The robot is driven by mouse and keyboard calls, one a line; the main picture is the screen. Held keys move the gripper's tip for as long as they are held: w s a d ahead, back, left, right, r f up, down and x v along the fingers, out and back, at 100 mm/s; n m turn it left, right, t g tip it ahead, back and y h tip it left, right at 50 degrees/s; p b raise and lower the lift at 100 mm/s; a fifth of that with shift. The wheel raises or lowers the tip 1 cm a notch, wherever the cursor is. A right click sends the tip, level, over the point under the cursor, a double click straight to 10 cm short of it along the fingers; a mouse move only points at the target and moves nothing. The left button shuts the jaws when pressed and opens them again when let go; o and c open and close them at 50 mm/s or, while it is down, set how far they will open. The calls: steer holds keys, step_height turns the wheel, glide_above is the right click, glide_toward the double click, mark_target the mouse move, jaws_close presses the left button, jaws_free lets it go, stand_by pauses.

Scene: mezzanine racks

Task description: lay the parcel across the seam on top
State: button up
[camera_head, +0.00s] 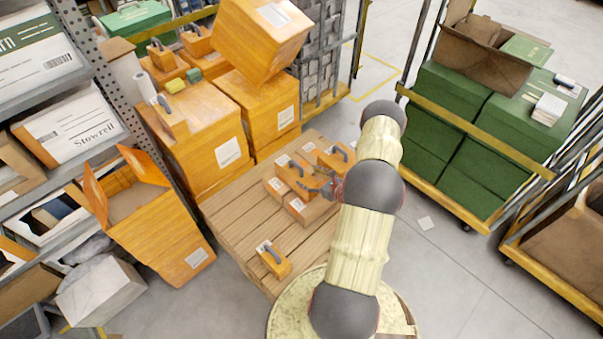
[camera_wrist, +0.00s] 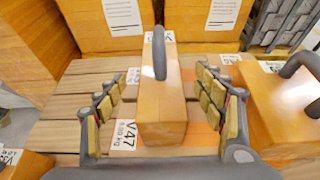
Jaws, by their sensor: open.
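In the wrist view an orange parcel (camera_wrist: 163,110) with a dark handle on top stands upright between my fingers. It also shows in the head view (camera_head: 296,172), among a small cluster of orange parcels on the slatted wooden platform (camera_head: 235,215). My gripper (camera_wrist: 165,110) is open, one padded finger on each side of the parcel, with gaps visible. A label reading V47 lies beside its lower left edge, on a lower surface. The parcel hides what is under it, so I cannot tell exactly how it sits over a seam. My arm partly hides the cluster.
Another handled parcel (camera_wrist: 285,105) stands close to the right finger. A single parcel (camera_head: 273,258) lies at the platform's front. Tall orange cartons (camera_head: 205,140) stand behind. An open carton (camera_head: 155,225) is at left. A cart of green boxes (camera_head: 445,140) is at right.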

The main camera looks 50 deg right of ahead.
steer(key=w+a+r+n+g+y, duration=0.1)
steer(key=w+a+r+n+y, duration=0.25)
steer(key=a+r, duration=0.4)
steer(key=w+a+r+n+y, duration=0.3)
steer(key=w+a+r+n, duration=0.15)
steer(key=r, duration=0.65)
steer(key=s+a+r+n+g+y, duration=0.1)
steer(key=a+r+n+g+y, duration=0.3)
steer(key=a+r+n, duration=1)
steer(key=s+a+r+n+g+h, duration=0.25)
steer(key=s+a+r, duration=0.3)
steer(key=a, duration=0.35)
steer(key=s+a+r+n+g+h, duration=0.1)
steer(key=s+a+r+n+g, duration=0.25)
steer(key=s+a+r, duration=0.35)
steer(key=s+a+r+n+t+h, duration=0.2)
steer(key=s+r+n+t+h, duration=0.1)
steer(key=s+r+n+h, duration=0.2)
steer(key=s+r+n, duration=0.2)
steer(key=s+n, duration=0.2)
steer(key=s, duration=0.1)
steer(key=shift+s+h, duration=0.3)
steer(key=shift+s, duration=0.05)
steer(key=shift+a, duration=0.1)
